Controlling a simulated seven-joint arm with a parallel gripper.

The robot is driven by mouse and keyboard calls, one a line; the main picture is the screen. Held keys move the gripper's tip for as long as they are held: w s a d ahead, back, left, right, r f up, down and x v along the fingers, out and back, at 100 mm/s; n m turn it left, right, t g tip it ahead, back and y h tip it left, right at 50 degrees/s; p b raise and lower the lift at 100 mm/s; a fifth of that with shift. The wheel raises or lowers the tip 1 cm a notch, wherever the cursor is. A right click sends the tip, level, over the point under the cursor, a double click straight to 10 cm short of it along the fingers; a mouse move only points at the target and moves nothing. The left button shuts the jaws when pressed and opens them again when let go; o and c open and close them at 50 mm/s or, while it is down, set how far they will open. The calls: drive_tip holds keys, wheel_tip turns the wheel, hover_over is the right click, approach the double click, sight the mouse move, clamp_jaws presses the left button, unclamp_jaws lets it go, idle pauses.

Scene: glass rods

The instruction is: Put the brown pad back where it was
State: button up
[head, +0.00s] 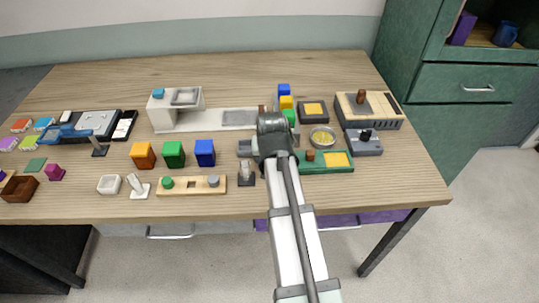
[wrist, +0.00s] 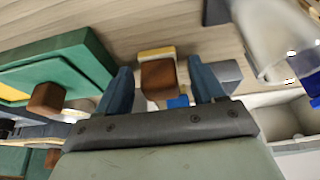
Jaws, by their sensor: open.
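In the wrist view a brown block (wrist: 158,76) lies between the two blue-grey fingers of my gripper (wrist: 161,68). The fingers are apart and I cannot tell whether either touches it. A yellow piece (wrist: 155,52) shows just beyond the block. In the head view my gripper (head: 273,138) is over the table, left of the green board, and its fingertips are hidden. A small brown piece (head: 262,110) shows just behind it. I cannot tell for sure which brown thing is the pad.
The green board (head: 341,169) with a brown knob and yellow square is close on the right. Blue, yellow and green blocks (head: 284,90) stand behind my gripper. A metal bowl (head: 322,137) and a beige box (head: 389,114) are further right. The table's front strip is clear.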

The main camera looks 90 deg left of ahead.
drive_tip(key=shift+r, duration=0.1)
drive_tip(key=v, duration=1.2)
drive_tip(key=shift+r, duration=0.1)
